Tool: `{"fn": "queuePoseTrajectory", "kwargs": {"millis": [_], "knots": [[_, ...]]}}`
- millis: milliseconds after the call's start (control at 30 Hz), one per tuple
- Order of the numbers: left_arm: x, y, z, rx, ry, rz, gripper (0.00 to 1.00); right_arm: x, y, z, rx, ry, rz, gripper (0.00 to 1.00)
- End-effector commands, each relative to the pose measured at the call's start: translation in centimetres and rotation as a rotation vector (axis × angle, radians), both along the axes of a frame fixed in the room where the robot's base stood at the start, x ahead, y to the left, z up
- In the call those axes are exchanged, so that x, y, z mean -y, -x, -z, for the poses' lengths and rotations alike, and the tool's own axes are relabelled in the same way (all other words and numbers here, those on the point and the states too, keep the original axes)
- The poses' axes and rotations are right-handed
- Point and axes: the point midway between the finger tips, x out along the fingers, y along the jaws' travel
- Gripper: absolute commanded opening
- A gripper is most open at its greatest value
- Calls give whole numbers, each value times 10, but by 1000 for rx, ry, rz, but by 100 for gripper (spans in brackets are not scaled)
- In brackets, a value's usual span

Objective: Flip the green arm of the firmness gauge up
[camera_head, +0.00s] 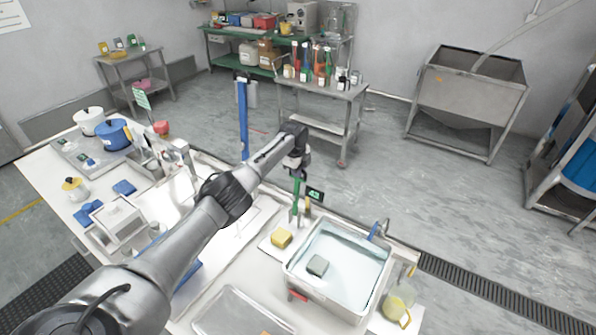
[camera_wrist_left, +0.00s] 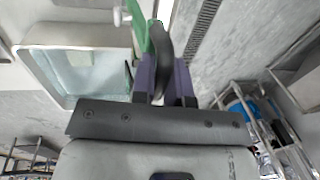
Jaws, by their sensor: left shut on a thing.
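The firmness gauge stands at the back edge of the white counter in the head view, with a small dark display (camera_head: 315,194) beside its green arm (camera_head: 296,187). The green arm looks roughly upright under my left gripper (camera_head: 298,172). In the left wrist view the purple fingers of my left gripper (camera_wrist_left: 164,80) are closed around a dark grip (camera_wrist_left: 162,48), with the green arm (camera_wrist_left: 139,24) next to it. The gripper hides part of the gauge. My right gripper is not in view.
A steel basin of water (camera_head: 340,262) with a grey block stands right of the gauge. A yellow sponge (camera_head: 282,238) lies just in front of the gauge. A blue pot (camera_head: 113,134) and trays sit at the left. Open floor lies behind the counter.

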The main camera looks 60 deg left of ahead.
Motion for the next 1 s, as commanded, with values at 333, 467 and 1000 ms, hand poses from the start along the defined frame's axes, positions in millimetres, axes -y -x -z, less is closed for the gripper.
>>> {"fn": "queuePoseTrajectory", "kwargs": {"millis": [333,467,1000], "knots": [[-1,1,4,-1,-2,-4,39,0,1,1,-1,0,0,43],[-1,1,3,-1,-2,-2,39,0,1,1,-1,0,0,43],[3,10,-57,2,-4,-1,39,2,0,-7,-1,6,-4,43]]}}
